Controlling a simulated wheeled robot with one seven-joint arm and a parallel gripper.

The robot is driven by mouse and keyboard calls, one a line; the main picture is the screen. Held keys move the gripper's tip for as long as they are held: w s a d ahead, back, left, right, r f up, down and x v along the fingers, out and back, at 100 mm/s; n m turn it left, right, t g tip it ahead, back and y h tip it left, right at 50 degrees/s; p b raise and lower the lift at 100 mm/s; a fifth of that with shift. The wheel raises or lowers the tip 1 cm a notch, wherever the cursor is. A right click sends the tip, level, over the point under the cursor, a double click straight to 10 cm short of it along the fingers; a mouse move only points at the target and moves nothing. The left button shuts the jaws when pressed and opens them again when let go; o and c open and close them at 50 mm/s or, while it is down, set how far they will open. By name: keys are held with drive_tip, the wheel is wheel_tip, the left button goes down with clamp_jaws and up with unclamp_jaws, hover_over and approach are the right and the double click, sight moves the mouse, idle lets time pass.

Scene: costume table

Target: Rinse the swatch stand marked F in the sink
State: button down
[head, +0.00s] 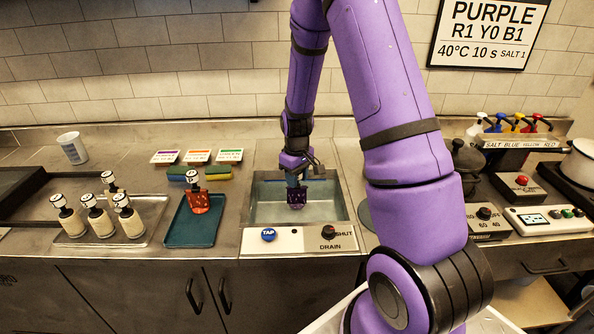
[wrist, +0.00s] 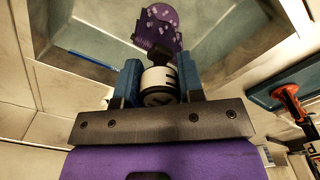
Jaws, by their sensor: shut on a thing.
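My gripper (head: 296,178) is over the sink (head: 258,208), with its blue fingers (wrist: 160,84) shut on the white-and-black knob (wrist: 157,76) of a swatch stand. Its purple swatch (head: 297,197) hangs down inside the sink opening. In the wrist view the purple swatch (wrist: 160,24) shows pale spots and a ridged edge. The mark on the held knob is partly seen and I cannot read it surely. I cannot tell whether the swatch touches water. A blue TAP button (head: 268,235) and a DRAIN knob (head: 328,232) beside the word SHUT are on the sink's front panel.
Left of the sink, a teal tray (head: 190,236) holds a stand with a red-orange swatch (head: 199,202). Further left, a metal tray (head: 142,238) holds several pale stands. Sponges (head: 216,173) lie behind the teal tray. A switch box (head: 486,222) and colour dispensers stand at right.

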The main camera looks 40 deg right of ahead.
sight(303, 202)
drive_tip(key=shift+f, duration=4.55)
drive_tip(key=shift+a, duration=0.1)
drive_tip(key=shift+w+a, duration=0.65)
drive_tip(key=shift+a, duration=0.2)
drive_tip(key=shift+s+d, duration=0.65)
drive_tip(key=shift+d, duration=0.3)
drive_tip(key=shift+s+d, duration=0.65)
drive_tip(key=shift+d, duration=0.25)
drive_tip(key=shift+a, duration=0.1)
